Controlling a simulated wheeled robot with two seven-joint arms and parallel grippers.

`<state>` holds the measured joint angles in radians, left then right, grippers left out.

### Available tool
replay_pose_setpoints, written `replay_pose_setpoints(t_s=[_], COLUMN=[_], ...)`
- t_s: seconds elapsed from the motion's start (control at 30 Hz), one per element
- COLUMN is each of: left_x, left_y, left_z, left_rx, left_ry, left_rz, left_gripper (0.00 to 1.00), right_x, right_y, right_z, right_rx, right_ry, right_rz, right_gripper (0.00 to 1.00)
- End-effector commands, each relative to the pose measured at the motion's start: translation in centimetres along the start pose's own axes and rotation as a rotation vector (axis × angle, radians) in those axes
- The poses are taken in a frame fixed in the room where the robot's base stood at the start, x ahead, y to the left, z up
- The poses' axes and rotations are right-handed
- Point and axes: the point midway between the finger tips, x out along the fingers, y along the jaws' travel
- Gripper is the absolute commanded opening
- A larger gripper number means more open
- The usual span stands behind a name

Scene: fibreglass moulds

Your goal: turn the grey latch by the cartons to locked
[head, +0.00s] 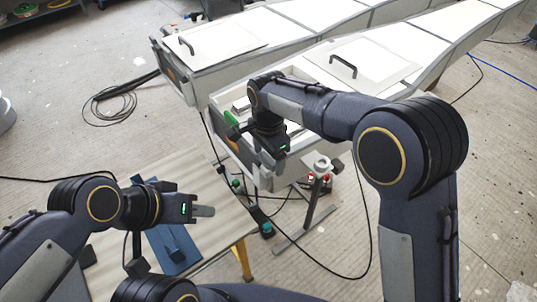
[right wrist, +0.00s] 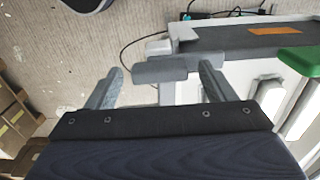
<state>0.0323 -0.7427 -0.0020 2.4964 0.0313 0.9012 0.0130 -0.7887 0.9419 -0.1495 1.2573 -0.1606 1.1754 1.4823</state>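A grey bar-shaped handle, which looks like the grey latch (right wrist: 160,68), lies crosswise in the right wrist view, beside a pale block on the mould's edge. My right gripper (right wrist: 162,78) is open. Its two fingers stand apart on either side of the bar, and no grip on it shows. In the head view my right gripper (head: 270,165) hangs down at the near end of the right mould, and the latch is hidden or too small there. My left gripper (head: 205,211) is over the low table, away from the mould; its finger gap cannot be made out.
Brown cartons (right wrist: 14,122) show at the left of the right wrist view. A green piece (right wrist: 300,60) sits on the mould's edge. Two long white moulds (head: 365,60) run to the back. Cables (head: 115,105) lie on the floor. A blue piece (head: 172,248) lies on the low table (head: 205,180).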

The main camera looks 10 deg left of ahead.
Motion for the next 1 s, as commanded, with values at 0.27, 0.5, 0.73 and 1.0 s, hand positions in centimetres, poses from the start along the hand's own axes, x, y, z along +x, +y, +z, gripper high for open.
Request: replay_pose_setpoints(t_s=[0.27,0.5,0.73,1.0], left_x=[0.1,0.4,0.5,0.5], left_y=[0.0,-0.2,-0.2,-0.2], left_z=[0.0,0.2,0.3,0.3], left_rx=[0.0,0.0,0.0,0.0], left_ry=[0.0,0.0,0.0,0.0], left_rz=[0.0,0.0,0.0,0.0], left_gripper=[0.36,0.36,0.36,0.36], right_x=[-0.2,-3.7,-7.0,-7.8], right_y=[0.0,-0.1,-0.1,0.0], right_z=[0.0,0.0,0.0,0.0], right_rx=[-0.002,-0.002,-0.002,-0.001], right_ry=[0.0,0.0,0.0,-0.001], right_rz=[0.0,-0.004,-0.002,0.001], right_gripper=[0.76,0.76,0.76,0.76])
